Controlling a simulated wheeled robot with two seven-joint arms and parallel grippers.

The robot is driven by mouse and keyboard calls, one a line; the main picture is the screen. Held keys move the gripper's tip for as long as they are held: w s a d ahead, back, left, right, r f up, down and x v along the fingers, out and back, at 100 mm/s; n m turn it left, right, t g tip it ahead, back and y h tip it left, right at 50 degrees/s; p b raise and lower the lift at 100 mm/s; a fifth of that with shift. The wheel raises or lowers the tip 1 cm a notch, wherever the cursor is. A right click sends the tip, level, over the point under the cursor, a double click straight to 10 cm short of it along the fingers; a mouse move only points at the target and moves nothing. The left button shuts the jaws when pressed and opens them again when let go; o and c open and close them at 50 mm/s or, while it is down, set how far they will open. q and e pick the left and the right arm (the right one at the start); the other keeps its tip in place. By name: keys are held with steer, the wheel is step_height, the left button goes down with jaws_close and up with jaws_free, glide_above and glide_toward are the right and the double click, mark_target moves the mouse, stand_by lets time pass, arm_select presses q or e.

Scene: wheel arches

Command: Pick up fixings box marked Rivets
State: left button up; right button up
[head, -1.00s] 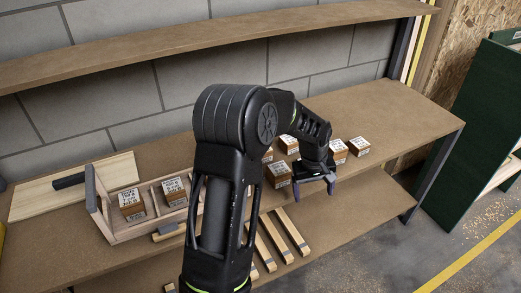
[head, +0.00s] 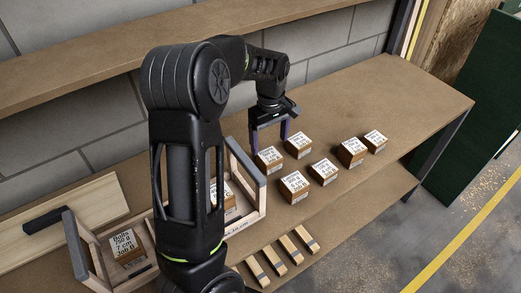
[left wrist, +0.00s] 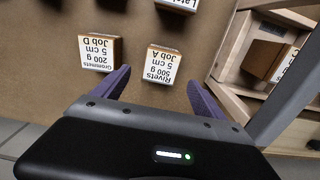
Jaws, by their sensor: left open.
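The Rivets box (left wrist: 162,68) is a small brown box with a white label reading Rivets, 500 g, 5 cm, Job A. In the head view the Rivets box (head: 268,160) stands on the bench just right of the wooden tray. My left gripper (head: 270,143) is open and empty above and behind it, pointing down. In the left wrist view my left gripper's fingers (left wrist: 160,77) lie either side of the Rivets box, apart from it. The Grommets box (left wrist: 100,53) stands beside it, outside the fingers; it also shows in the head view (head: 298,146). My right gripper is out of view.
A wooden tray (head: 246,222) holding boxes stands left of the Rivets box, partly behind my arm. Several similar boxes, such as one (head: 294,187), stand right and in front. Wooden strips (head: 289,249) lie near the front edge. A shelf (head: 150,50) runs above.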

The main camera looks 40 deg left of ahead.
mark_target(269, 155)
arm_select(q)
steer(key=shift+s+d, duration=0.1)
steer(key=shift+d, duration=0.1)
steer(key=shift+f, duration=1.25)
step_height(269, 155, down, 5)
steer(key=shift+r+p, duration=0.15)
steer(key=shift+p, duration=0.8)
steer(key=shift+f, duration=0.25)
jaws_close()
